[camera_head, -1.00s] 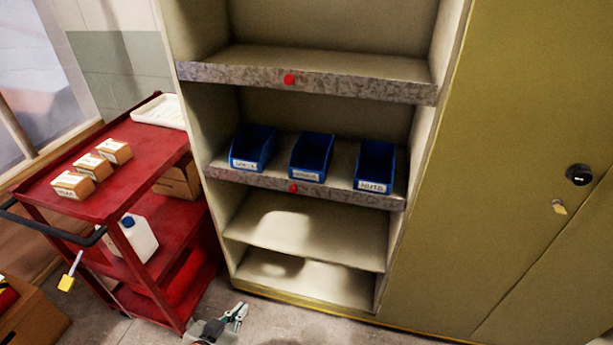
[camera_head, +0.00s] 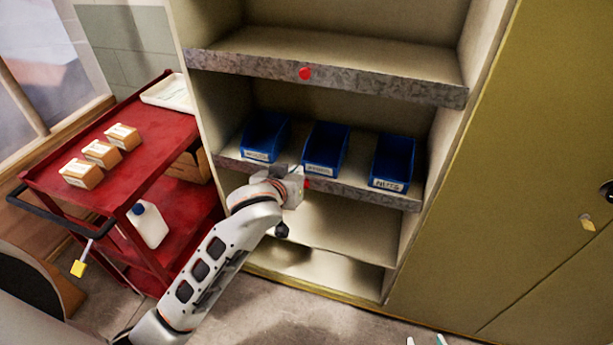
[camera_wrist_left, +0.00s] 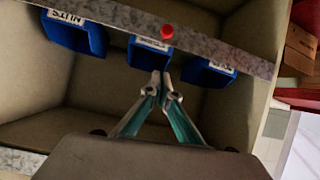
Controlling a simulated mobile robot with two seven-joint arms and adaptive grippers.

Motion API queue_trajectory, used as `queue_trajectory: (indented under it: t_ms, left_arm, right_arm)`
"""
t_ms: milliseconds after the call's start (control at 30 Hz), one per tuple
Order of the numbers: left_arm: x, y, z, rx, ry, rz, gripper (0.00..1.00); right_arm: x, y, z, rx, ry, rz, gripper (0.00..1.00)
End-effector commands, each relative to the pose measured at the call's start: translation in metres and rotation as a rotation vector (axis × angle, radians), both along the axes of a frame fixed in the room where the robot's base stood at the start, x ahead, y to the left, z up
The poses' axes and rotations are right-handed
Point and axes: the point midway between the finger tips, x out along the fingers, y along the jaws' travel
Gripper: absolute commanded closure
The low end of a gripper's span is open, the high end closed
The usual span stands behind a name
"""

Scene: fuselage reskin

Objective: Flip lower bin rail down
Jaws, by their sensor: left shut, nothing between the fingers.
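The lower bin rail (camera_head: 345,189) is a speckled grey strip along the front of the shelf with three blue bins, with a red knob (camera_head: 307,184) at its middle. It stands upright along the bins' fronts. The wrist view shows the rail (camera_wrist_left: 220,52) and knob (camera_wrist_left: 167,32) upside down. My left gripper (camera_wrist_left: 165,78) is shut and empty, its tips in front of the middle bin (camera_wrist_left: 148,53), close to the rail's edge; I cannot tell if they touch. In the head view its fingers are hidden by my wrist. My right gripper (camera_head: 426,340) barely shows at the bottom edge, tips apart.
An upper rail (camera_head: 400,88) with its own red knob (camera_head: 305,73) runs above. A red cart (camera_head: 165,145) with small boxes stands left of the cabinet. A yellow-green closed door (camera_head: 540,160) lies right. The shelves below the bins are empty.

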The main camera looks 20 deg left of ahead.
Motion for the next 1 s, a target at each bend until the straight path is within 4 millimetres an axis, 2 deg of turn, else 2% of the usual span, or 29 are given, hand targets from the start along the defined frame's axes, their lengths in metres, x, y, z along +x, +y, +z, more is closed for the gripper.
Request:
queue_trajectory:
  t_ms: [267, 767, 1000]
  left_arm:
    - [0.01, 0.0, -0.006, 0.002, 0.001, -0.001, 1.0]
    - [0.088, 0.001, -0.048, 0.004, 0.0, 0.0, 1.0]
    - [0.066, -0.002, -0.069, 0.002, 0.002, -0.001, 1.0]
  right_arm:
    - [-0.001, 0.0, -0.003, -0.001, 0.004, 0.0, 0.6]
    - [-0.002, 0.0, -0.015, -0.001, 0.005, 0.0, 0.6]
    - [-0.001, 0.0, -0.013, 0.0, 0.003, 0.0, 0.6]
